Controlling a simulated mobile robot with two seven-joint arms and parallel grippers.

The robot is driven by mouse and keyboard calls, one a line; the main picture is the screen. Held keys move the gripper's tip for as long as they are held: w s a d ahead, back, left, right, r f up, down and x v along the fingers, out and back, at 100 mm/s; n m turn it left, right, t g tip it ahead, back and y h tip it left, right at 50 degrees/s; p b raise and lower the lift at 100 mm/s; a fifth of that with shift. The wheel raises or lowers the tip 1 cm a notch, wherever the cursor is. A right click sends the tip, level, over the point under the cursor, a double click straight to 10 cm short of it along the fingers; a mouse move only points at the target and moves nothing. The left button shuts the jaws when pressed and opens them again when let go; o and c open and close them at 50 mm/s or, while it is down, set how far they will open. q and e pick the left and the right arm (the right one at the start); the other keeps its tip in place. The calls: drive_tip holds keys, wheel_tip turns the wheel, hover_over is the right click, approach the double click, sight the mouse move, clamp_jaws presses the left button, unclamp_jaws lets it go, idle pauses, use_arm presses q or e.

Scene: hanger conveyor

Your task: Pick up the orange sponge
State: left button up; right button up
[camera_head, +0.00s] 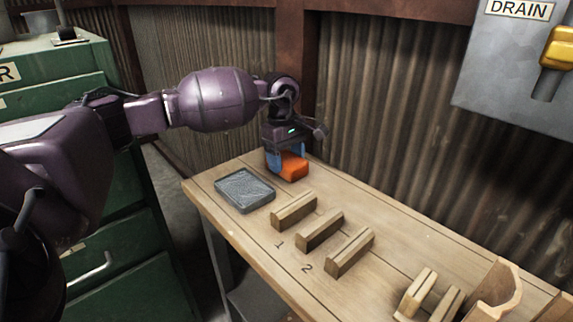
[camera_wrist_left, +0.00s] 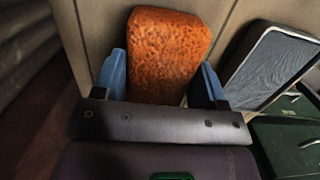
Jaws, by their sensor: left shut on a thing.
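The orange sponge (camera_head: 292,167) is at the back left of the wooden table in the head view. My left gripper (camera_head: 285,160) comes down on it from above, with its blue fingers at the sponge's sides. In the left wrist view the sponge (camera_wrist_left: 167,52) sits between the two blue fingers of the gripper (camera_wrist_left: 165,80), which are shut on it. Whether the sponge touches the table or is slightly raised, I cannot tell. My right gripper is not in view.
A grey tray (camera_head: 244,190) lies just left of the sponge; it also shows in the left wrist view (camera_wrist_left: 272,68). Several wooden blocks (camera_head: 320,231) stand along the table (camera_head: 225,218). A corrugated wall (camera_head: 390,110) rises behind. Green drawers (camera_head: 125,255) stand at the left.

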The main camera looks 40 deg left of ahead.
sight(286, 157)
use_arm(q)
drive_tip(key=shift+c, duration=0.5)
drive_tip(key=shift+r, duration=0.55)
wheel_tip(286, 157, up, 19)
drive_tip(key=p, duration=0.3)
drive_tip(key=shift+p, duration=0.3)
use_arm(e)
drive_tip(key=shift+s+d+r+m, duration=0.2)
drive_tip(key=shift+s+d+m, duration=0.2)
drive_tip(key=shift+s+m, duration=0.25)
